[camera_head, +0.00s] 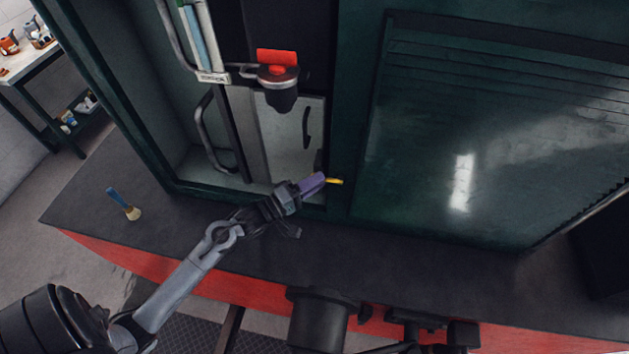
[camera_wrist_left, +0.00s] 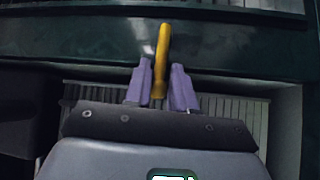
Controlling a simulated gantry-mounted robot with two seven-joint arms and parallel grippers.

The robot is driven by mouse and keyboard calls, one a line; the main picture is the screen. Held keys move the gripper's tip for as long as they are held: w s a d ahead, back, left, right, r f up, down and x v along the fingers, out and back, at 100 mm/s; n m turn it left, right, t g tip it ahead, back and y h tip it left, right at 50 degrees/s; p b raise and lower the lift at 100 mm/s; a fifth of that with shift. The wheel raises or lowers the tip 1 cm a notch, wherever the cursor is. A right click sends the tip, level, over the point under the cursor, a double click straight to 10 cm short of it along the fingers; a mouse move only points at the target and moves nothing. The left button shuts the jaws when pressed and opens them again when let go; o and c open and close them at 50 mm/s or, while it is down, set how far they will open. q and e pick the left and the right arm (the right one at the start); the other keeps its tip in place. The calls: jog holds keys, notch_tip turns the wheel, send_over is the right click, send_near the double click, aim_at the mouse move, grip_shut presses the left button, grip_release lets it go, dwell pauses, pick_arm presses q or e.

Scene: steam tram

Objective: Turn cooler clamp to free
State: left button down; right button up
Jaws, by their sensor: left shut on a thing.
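The cooler clamp seems to be the small yellow lever (camera_head: 336,182) at the lower edge of the dark green tram body. In the left wrist view the yellow lever (camera_wrist_left: 162,50) stands nearly upright, its near end between the two purple fingers. My left gripper (camera_head: 313,183) is shut on it, reaching in from the lower left. In the wrist view the left gripper (camera_wrist_left: 161,80) has one finger on each side of the lever. The lever's pivot and any marking for free are not clear. My right gripper is not in view.
A red handle (camera_head: 277,57) sits on a dark fitting above, beside a grey rail. A brush (camera_head: 124,204) with a blue handle lies on the dark footplate (camera_head: 420,255) at left. A workbench (camera_head: 32,60) stands at the far left. A large green panel (camera_head: 480,140) fills the right.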

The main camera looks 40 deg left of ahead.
pick_arm(q)
jog(key=r+m+g+p, duration=0.1)
jog(key=p, duration=0.3)
jog(key=r+m+g+y+p, duration=0.1)
jog(key=p, duration=0.2)
jog(key=r+m+g+p, duration=0.1)
jog(key=p, duration=0.3)
jog(key=shift+w+d+r+p, duration=0.15)
jog(key=shift+d+r+p, duration=0.1)
jog(key=shift+p, duration=0.1)
jog(key=shift+d+m+g+y, duration=0.1)
jog(key=shift+m+g+y, duration=0.3)
jog(key=shift+m, duration=0.1)
jog(key=shift+w+r+p, duration=0.1)
jog(key=shift+p, duration=0.25)
jog(key=shift+d+g, duration=0.1)
jog(key=shift+g, duration=0.2)
jog(key=c, duration=1.1)
grip_release()
jog(key=shift+b+v, duration=1.05)
jog(key=shift+v, duration=4.4)
